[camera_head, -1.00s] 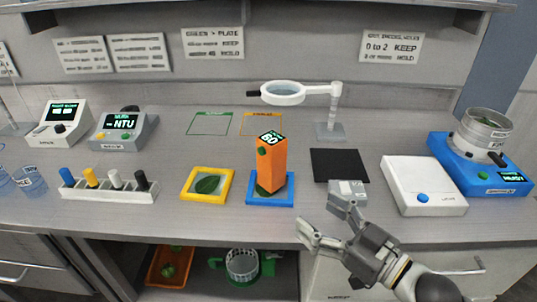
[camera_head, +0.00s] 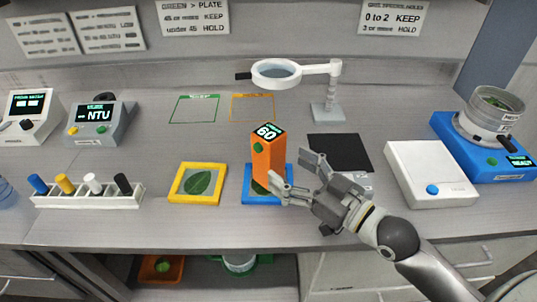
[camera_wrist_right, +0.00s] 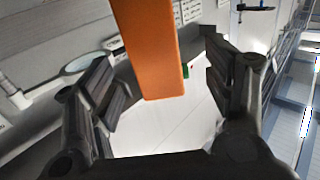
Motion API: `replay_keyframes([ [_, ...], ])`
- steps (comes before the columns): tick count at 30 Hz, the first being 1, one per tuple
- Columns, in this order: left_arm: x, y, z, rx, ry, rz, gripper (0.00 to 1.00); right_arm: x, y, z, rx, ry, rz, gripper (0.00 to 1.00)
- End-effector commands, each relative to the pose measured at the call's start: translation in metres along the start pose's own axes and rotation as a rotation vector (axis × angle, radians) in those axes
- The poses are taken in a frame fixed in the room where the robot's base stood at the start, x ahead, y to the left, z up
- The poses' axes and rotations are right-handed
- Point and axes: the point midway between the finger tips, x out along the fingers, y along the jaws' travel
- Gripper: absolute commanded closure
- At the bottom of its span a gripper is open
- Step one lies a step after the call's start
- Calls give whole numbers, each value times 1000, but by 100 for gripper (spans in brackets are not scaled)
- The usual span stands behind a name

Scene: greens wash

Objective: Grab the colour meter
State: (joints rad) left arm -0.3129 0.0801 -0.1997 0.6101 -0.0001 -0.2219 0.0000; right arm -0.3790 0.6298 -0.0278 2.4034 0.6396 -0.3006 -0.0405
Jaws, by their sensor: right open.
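The colour meter (camera_head: 266,158) is an orange upright block with a dark top display reading 60 and a green button on its side. It stands on the blue-framed plate (camera_head: 251,197). My right gripper (camera_head: 288,171) is open, just right of the meter, its fingers pointing at it. One fingertip overlaps the meter's lower right side in the head view; I cannot tell whether they touch. In the right wrist view the orange meter (camera_wrist_right: 150,50) shows ahead between the two spread fingers. My left gripper is not in view.
A yellow-framed plate with a leaf (camera_head: 175,198) lies left of the meter. A magnifier on a stand (camera_head: 327,108) is behind. A black mat (camera_head: 350,149), a white scale (camera_head: 430,160) and a blue device (camera_head: 447,130) are to the right. A rack of coloured pens (camera_head: 90,201) is at left.

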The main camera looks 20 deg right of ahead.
Motion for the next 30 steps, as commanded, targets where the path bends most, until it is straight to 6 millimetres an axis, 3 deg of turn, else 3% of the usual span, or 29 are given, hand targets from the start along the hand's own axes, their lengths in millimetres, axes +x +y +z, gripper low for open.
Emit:
replay_keyframes([
  [13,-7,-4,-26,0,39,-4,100,27,2,-1,-1,2,0,26],
  [22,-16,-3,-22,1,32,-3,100,62,6,0,2,2,0,26],
  [30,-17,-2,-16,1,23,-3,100,72,6,2,-1,-1,-1,26],
])
